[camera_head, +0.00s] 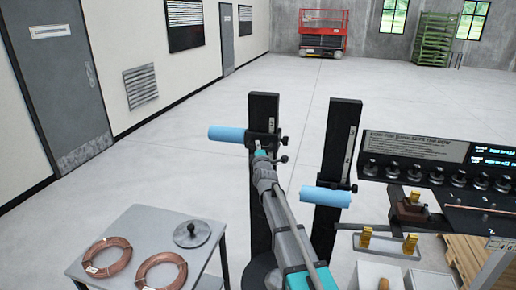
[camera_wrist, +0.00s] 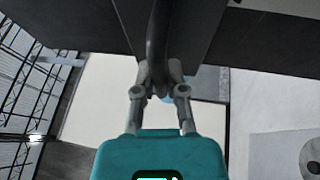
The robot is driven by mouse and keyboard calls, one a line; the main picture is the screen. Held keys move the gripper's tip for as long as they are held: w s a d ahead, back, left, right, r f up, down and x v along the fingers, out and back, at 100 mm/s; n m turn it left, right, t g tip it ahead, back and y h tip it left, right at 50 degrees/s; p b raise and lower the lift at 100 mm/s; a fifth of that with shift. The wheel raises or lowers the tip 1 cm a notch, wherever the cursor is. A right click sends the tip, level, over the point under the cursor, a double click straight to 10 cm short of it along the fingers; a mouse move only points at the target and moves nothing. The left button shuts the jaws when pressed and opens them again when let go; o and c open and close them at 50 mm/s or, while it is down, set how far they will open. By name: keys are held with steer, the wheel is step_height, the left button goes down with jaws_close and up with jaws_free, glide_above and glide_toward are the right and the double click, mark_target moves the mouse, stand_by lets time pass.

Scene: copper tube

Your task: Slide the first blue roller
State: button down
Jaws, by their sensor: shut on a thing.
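The left blue roller (camera_head: 228,134) sticks out to the left from a dark clamp on the left black post (camera_head: 262,185). The right blue roller (camera_head: 326,197) sits lower, on the right black post (camera_head: 340,145). My gripper (camera_head: 262,153) is at the left post, just below the left roller's clamp. In the wrist view, my gripper (camera_wrist: 160,92) is shut on a dark rod-like handle (camera_wrist: 157,45) that runs up between its fingers. The exact contact is partly hidden by the fingers. A bit of blue shows behind them.
A grey table (camera_head: 130,225) with two copper coils (camera_head: 108,257) and a round metal disc with a knob (camera_head: 192,234) stands at the lower left. A black control panel (camera_head: 430,160) and a bench with brass parts stand at the right.

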step_height(320, 180, up, 8)
steer(key=p, duration=0.7)
steer(key=shift+w+r, duration=0.1)
steer(key=c, duration=0.7)
jaws_free()
steer(key=shift+f+b, duration=0.3)
